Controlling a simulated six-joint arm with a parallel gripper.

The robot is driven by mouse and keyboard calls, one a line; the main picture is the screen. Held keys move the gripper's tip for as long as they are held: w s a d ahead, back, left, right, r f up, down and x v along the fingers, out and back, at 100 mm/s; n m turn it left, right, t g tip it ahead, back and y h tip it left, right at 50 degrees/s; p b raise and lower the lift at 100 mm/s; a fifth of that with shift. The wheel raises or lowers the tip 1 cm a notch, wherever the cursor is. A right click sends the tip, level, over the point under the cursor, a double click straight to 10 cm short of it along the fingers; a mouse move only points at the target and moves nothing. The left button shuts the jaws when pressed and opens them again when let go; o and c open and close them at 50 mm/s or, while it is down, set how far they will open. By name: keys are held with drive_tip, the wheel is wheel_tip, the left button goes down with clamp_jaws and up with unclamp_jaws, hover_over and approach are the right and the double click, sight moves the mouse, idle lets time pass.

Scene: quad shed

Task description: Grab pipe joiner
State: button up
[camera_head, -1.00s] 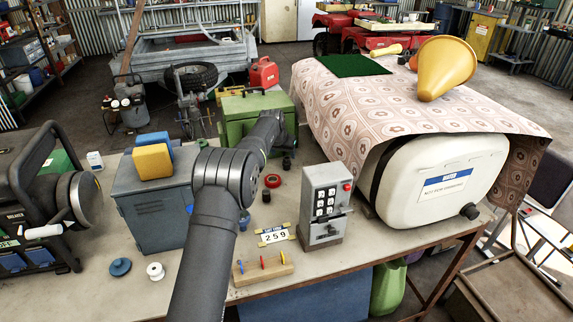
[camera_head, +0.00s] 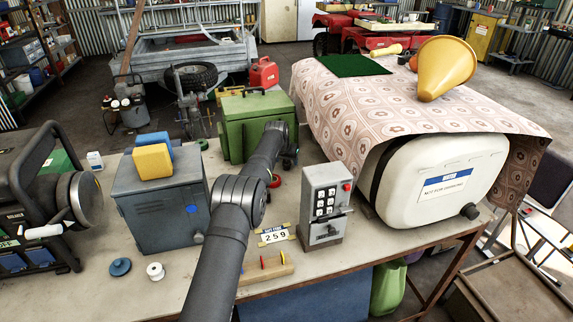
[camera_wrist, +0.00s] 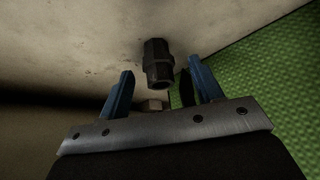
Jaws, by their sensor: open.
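The pipe joiner (camera_wrist: 158,64) is a short black fitting with a hexagonal middle, seen in the wrist view on the pale worktop. My gripper (camera_wrist: 160,67) has two blue fingers spread wide, one on each side of the joiner's near end in the picture. Nothing is held, and I cannot tell how far the fingertips are from the joiner. In the head view my arm reaches to the right side of the green metal box, and its links hide most of the gripper. Small dark fittings (camera_head: 288,163) show beside the arm's end there.
The green box (camera_head: 240,132) stands close left of the arm's end. A brownish hexagonal piece (camera_wrist: 152,105) shows between the finger bases. A keypad unit (camera_head: 324,205), a blue-grey cabinet (camera_head: 160,210) and a white water tank (camera_head: 440,180) stand around.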

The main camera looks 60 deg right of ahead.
drive_tip(key=shift+c, duration=0.4)
drive_tip(key=c, duration=1)
drive_tip(key=shift+r, duration=0.1)
